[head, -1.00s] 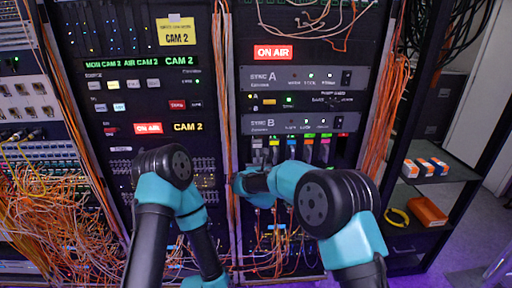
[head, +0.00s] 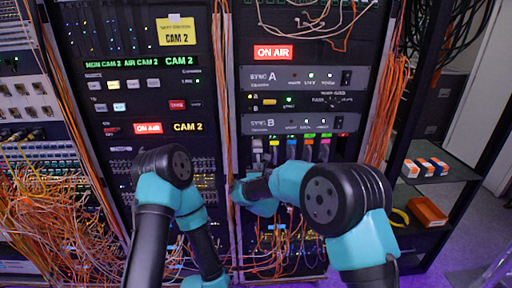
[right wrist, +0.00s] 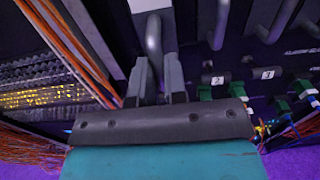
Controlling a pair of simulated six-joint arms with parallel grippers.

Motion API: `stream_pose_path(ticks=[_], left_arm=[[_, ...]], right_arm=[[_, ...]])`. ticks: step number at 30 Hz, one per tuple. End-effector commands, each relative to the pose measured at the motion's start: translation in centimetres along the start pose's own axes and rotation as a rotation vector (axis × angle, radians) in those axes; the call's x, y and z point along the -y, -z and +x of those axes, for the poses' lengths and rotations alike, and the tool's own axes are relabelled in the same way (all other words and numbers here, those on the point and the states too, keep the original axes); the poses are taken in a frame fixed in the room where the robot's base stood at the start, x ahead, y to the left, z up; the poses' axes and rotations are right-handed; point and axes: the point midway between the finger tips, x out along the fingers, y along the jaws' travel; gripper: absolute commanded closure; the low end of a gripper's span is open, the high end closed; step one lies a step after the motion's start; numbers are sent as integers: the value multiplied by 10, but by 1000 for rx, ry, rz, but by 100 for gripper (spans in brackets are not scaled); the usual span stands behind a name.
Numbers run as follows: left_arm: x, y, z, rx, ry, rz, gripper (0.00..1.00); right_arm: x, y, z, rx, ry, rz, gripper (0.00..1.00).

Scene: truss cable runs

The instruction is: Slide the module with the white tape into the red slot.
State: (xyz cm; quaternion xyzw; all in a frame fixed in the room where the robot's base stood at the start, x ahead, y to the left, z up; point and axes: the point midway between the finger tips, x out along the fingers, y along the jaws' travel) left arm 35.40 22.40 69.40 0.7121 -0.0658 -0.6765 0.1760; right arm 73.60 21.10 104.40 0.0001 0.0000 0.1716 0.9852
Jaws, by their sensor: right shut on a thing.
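In the head view a row of modules with coloured labels sits below the SYNC B panel. The leftmost module has a pale, whitish label (head: 257,143); a pink-red label (head: 325,141) is at the right end. In the right wrist view my right gripper (right wrist: 158,88) is shut on a grey handle (right wrist: 154,45). A pale patch (right wrist: 148,5) shows above that handle; I cannot tell for sure that it is the white tape. In the head view my right wrist reaches the rack's middle post, and its fingers are hidden. My left gripper is not in view.
Other grey handles (right wrist: 220,22) stand to the right of the held one. Green connectors (right wrist: 300,88) and cables lie below them. Orange cables (right wrist: 75,45) run close on the left. Loose orange cables (head: 55,215) hang at the left rack. A shelf with an orange box (head: 427,211) stands right.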

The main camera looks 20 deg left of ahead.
Motion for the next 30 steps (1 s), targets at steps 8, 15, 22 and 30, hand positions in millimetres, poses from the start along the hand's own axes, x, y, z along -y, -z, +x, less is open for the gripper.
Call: stream_pose_path(ticks=[8, 15, 22, 30], left_arm=[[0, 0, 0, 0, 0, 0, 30], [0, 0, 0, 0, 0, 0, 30], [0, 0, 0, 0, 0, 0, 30], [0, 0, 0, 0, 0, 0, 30]], right_arm=[[0, 0, -1, 1, 0, 0, 100], [0, 0, -5, 0, 0, 0, 100], [0, 0, -14, 0, 0, -1, 100], [0, 0, -24, 0, 0, -1, 100]])
